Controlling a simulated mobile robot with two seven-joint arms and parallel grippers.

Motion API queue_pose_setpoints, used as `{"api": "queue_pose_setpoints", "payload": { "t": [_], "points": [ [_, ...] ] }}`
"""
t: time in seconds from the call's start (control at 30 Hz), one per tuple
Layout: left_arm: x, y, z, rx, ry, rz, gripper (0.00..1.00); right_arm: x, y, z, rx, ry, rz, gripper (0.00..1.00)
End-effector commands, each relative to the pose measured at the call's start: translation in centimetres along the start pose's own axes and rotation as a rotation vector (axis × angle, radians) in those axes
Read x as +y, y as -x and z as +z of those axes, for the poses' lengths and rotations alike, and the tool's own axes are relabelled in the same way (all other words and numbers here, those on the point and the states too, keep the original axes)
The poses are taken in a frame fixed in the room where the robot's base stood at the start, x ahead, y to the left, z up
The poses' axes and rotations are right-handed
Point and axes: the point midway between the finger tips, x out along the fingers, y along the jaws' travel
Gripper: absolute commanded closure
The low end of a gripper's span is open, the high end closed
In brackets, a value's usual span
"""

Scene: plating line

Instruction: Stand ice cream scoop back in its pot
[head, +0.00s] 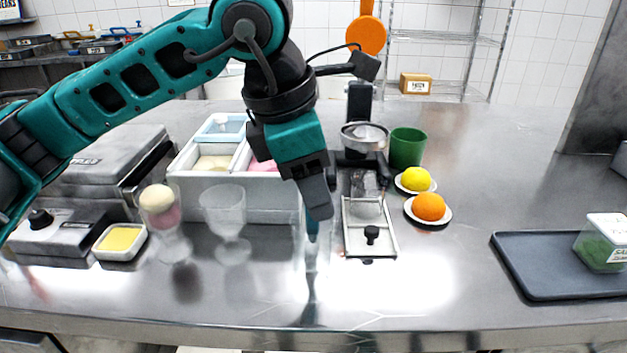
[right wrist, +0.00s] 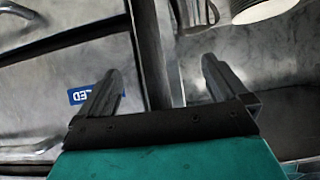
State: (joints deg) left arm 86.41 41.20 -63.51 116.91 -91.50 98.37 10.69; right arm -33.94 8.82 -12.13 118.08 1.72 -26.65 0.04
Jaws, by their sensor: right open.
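My left gripper (head: 317,206) points down over the middle of the steel counter, seen edge-on. A slim blue handle (head: 312,226) shows directly under its fingertips and looks like part of the ice cream scoop, gripped there. A pale, shiny shape (head: 311,258) lies below it; glare blurs it, and I cannot tell whether it is the scoop's metal end or the pot. No pot shows clearly. My right gripper (right wrist: 161,85) is open and empty in the right wrist view; it is out of the head view.
A glass with scooped ice cream (head: 160,208) and an empty glass (head: 226,218) stand left of the gripper, before the white ice cream tubs (head: 250,185). A slicer (head: 370,242), an orange (head: 429,207) and a lemon (head: 416,179) are to the right. A dark tray (head: 530,265) lies farther right.

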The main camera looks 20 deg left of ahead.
Motion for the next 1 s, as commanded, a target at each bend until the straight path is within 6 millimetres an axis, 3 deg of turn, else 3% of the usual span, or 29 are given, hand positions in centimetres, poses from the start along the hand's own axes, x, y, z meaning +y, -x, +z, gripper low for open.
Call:
{"api": "queue_pose_setpoints", "payload": {
  "t": [0.37,0.47,0.8,1.0],
  "points": [
    [0.0,0.6,0.0,-0.001,0.000,0.001,0.46,-0.1,0.0,0.4,-0.009,-0.009,0.002,0.00],
    [0.1,2.0,0.1,-0.001,0.001,0.003,0.46,-0.1,0.1,0.2,-0.007,-0.008,0.003,0.00],
    [0.1,9.5,0.1,-0.002,0.000,0.003,0.46,0.4,0.6,-0.1,-0.009,-0.005,0.014,0.00],
    [0.0,12.2,0.1,-0.001,0.000,0.001,0.46,0.6,0.8,0.0,-0.008,-0.004,0.020,0.00]
  ]
}}
